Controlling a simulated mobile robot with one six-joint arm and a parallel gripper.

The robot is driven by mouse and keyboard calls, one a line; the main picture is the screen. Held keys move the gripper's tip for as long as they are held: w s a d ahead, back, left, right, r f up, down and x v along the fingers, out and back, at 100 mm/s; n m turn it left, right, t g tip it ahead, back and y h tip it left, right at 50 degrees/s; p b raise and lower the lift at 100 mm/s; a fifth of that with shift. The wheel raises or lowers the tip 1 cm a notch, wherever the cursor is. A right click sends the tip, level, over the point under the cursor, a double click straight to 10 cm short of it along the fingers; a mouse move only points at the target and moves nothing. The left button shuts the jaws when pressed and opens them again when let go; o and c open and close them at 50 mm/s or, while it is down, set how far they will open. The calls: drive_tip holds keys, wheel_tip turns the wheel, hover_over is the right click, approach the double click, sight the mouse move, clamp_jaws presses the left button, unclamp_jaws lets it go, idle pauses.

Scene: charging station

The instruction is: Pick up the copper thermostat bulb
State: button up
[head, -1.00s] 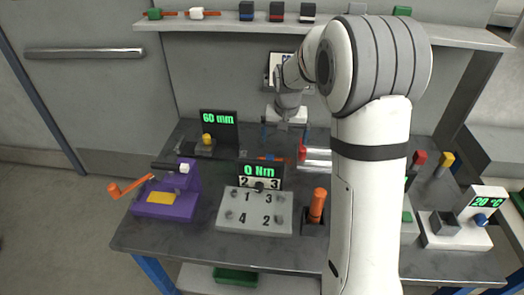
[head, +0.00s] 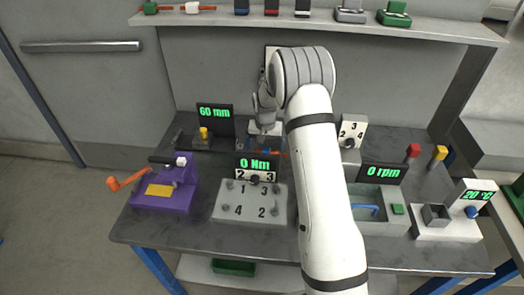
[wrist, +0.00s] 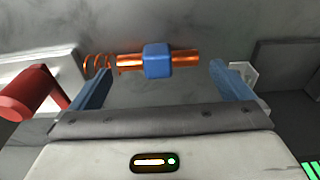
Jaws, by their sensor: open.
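The copper thermostat bulb (wrist: 188,59) lies crosswise in the wrist view, with a blue block (wrist: 158,61) around its middle and a thin copper coil at its left end. My gripper (wrist: 160,73) is open, with one blue finger toward each end of the bulb. The fingers are not closed on it, and I cannot tell the remaining height gap. In the head view my gripper (head: 264,133) is at the back of the bench, behind the 0 Nm display. The bulb is mostly hidden there by the display and my arm.
A red cylindrical handle (wrist: 28,94) on a white part stands close to my gripper's left finger in the wrist view. In the head view, the 60 mm display (head: 215,117), 0 Nm display (head: 257,164) and purple crank device (head: 168,190) surround the work area.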

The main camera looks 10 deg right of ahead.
drive_tip(key=shift+f, duration=0.4)
drive_tip(key=c, duration=0.9)
drive_tip(key=shift+r, duration=0.15)
